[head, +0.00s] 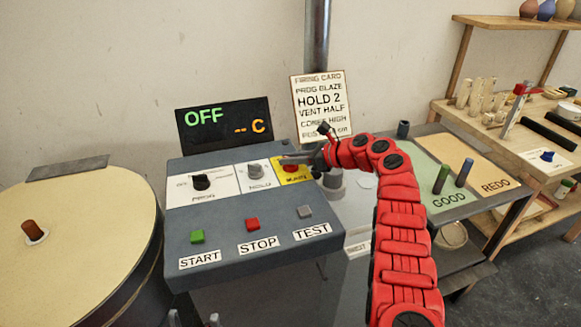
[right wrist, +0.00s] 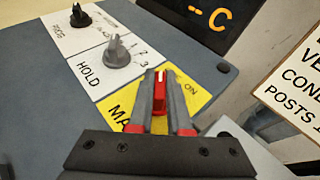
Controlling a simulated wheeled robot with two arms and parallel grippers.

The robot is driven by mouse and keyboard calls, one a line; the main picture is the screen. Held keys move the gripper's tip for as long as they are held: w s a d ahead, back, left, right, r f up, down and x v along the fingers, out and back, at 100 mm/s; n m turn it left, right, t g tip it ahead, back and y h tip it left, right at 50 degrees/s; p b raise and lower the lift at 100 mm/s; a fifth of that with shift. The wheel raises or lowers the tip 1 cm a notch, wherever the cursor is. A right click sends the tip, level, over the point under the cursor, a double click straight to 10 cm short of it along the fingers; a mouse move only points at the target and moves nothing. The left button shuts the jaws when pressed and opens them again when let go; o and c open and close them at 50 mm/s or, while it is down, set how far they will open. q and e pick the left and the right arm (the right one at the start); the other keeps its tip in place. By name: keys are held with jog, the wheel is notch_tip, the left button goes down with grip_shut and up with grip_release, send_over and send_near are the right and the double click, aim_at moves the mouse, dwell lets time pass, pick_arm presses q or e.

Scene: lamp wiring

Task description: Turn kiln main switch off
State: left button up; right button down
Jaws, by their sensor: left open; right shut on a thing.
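The kiln control panel (head: 185,218) stands in the middle of the head view. Its main switch is a red knob (right wrist: 160,92) with a pale line on top, on a yellow plate (head: 303,176) at the panel's right. My right gripper (head: 284,158) is shut on the red knob, with one finger on each side in the right wrist view (right wrist: 160,95). The display (head: 225,122) reads OFF in green and "-- C" in orange. Fingertips of my left gripper (head: 194,319) show at the bottom edge, apart and empty. The plate's lettering is partly hidden.
The PROG knob (head: 201,182) and HOLD knob (head: 255,167) sit left of the main switch. START, STOP and TEST buttons (head: 252,224) line the front. A round kiln lid (head: 90,225) is at left, a firing card (head: 318,95) behind, a GOOD/REDO table (head: 480,165) at right.

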jog(key=shift+s+a+f, duration=0.1)
jog(key=shift+s+f, duration=0.05)
jog(key=shift+f, duration=0.25)
jog(key=c, duration=1.2)
grip_release()
jog(key=o, duration=0.3)
jog(key=shift+s+r, duration=0.1)
jog(key=shift+o, duration=0.2)
jog(key=shift+w, duration=0.25)
jog(key=shift+r, duration=0.15)
jog(key=shift+s+d+r, duration=0.15)
jog(key=shift+d, duration=0.15)
jog(key=b+v, duration=0.2)
jog(key=v, duration=1.4)
jog(key=shift+d, duration=0.35)
